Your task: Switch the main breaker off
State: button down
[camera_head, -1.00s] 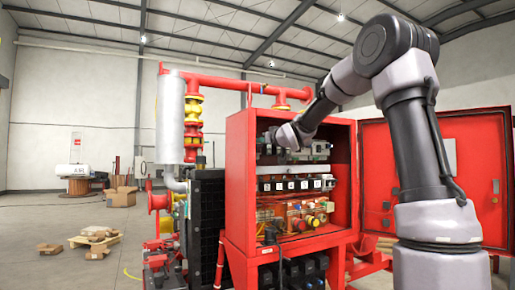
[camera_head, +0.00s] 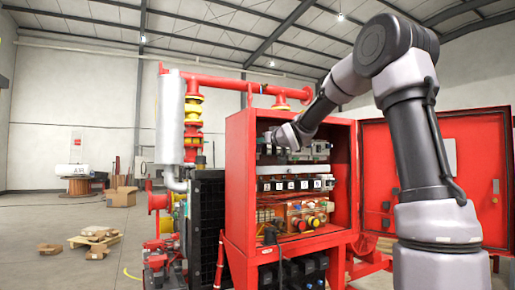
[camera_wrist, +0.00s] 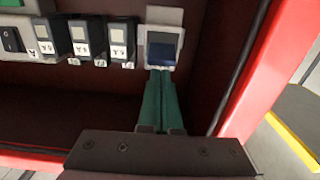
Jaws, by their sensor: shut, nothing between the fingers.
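In the wrist view, a pale grey device with a dark blue face (camera_wrist: 163,50) is at the right end of a row of devices. I take it for the main breaker, though I can read no name on it. My gripper (camera_wrist: 160,72) has its green fingers shut together and empty. The fingertips are at the lower edge of the blue face; I cannot tell whether they touch it. In the head view my arm reaches into the open red cabinet (camera_head: 238,190), and the fingers are hidden there.
Several black switches (camera_wrist: 83,40) with white labels stand left of the blue-faced device. The red cabinet edge (camera_wrist: 268,70) is close on the right. The cabinet door (camera_head: 470,180) stands open at the right. A lower row of switches (camera_head: 290,184) and wiring are below my wrist.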

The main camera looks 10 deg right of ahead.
jog(key=shift+f, duration=0.25)
dwell(0.6)
jog(key=shift+f, duration=0.75)
jog(key=v, duration=0.7)
jog(key=shift+r, duration=0.35)
jog(key=s+d+f+m+g+h, duration=0.2)
jog(key=s+d+f+m+h, duration=0.1)
jog(key=s, duration=0.5)
jog(key=s+d+f+m+g+h, duration=0.2)
jog(key=s+d+f+h, duration=0.15)
jog(key=s, duration=0.55)
jog(key=s+a+f+m+g+y, duration=0.1)
jog(key=s+f+g, duration=0.2)
jog(key=s, duration=0.7)
jog(key=s+a+f+m+g+y, duration=0.1)
jog(key=s+f+g+y, duration=0.1)
jog(key=s+f, duration=0.4)
jog(key=s+g, duration=0.1)
jog(key=s, duration=0.3)
jog(key=shift+f+m, duration=0.4)
